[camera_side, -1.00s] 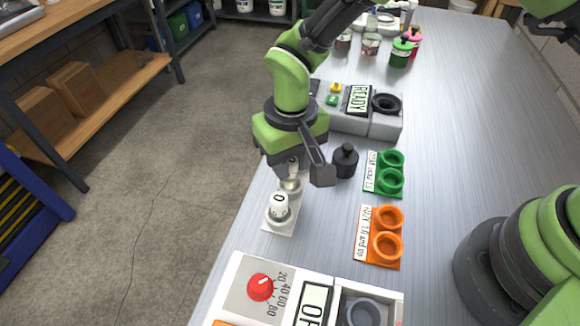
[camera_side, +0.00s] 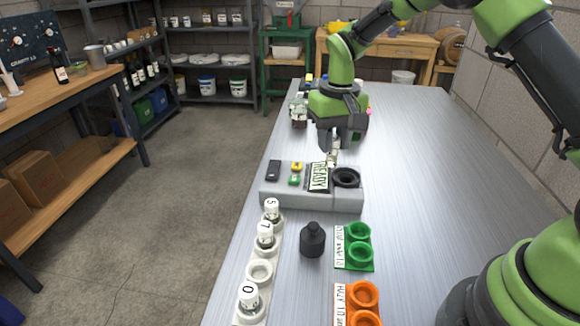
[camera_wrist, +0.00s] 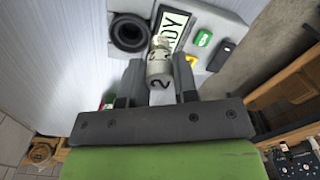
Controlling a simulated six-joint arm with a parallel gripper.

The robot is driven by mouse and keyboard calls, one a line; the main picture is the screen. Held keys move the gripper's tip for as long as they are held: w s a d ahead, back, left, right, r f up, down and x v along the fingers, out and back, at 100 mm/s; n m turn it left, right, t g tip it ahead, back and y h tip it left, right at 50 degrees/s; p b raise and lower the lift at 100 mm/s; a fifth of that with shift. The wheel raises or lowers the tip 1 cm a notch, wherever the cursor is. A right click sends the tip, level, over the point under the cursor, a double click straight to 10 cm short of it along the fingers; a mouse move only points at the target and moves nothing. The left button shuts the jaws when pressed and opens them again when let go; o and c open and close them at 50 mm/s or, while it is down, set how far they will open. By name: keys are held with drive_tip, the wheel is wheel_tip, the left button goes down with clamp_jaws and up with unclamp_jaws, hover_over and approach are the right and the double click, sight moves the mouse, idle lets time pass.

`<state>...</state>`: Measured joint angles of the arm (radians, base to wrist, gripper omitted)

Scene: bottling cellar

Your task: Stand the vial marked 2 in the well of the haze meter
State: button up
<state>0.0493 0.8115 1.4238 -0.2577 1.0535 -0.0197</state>
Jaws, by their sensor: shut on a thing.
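My gripper (camera_side: 334,148) is shut on the vial marked 2 (camera_wrist: 159,68), whose digit shows between the fingers in the wrist view. In the side view the vial (camera_side: 333,158) is small and partly hidden by the fingers; it hangs over the back of the haze meter (camera_side: 300,196). The meter is a grey box with a display reading READY. Its well, a black ring (camera_side: 346,177), is empty and lies just right of the vial in the side view. In the wrist view the well (camera_wrist: 130,32) is left of the vial. They are apart.
A white rack (camera_side: 258,257) holds vials marked 5, 7 and 0, with one empty place. A black bottle (camera_side: 312,240), a green holder (camera_side: 360,264) and an orange holder (camera_side: 343,302) stand in front of the meter.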

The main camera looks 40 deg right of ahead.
hover_over(349, 169)
drive_tip(key=s+a, duration=0.1)
drive_tip(key=a, duration=0.2)
drive_tip(key=shift+m, duration=0.4)
drive_tip(key=shift+s+d+f, duration=0.1)
drive_tip(key=shift+d+f, duration=0.05)
drive_tip(key=shift+f, duration=0.9)
drive_tip(key=shift+s+d+f, duration=0.1)
drive_tip(key=shift+d+f, duration=0.05)
drive_tip(key=shift+f, duration=0.85)
drive_tip(key=shift+f, duration=0.35)
drive_tip(key=shift+f, duration=0.85)
drive_tip(key=shift+f, duration=0.3)
drive_tip(key=shift+f, duration=0.75)
drive_tip(key=o, duration=1)
drive_tip(key=shift+f, duration=0.1)
drive_tip(key=shift+c, duration=0.2)
drive_tip(key=shift+s+d, duration=0.1)
drive_tip(key=shift+c, duration=0.2)
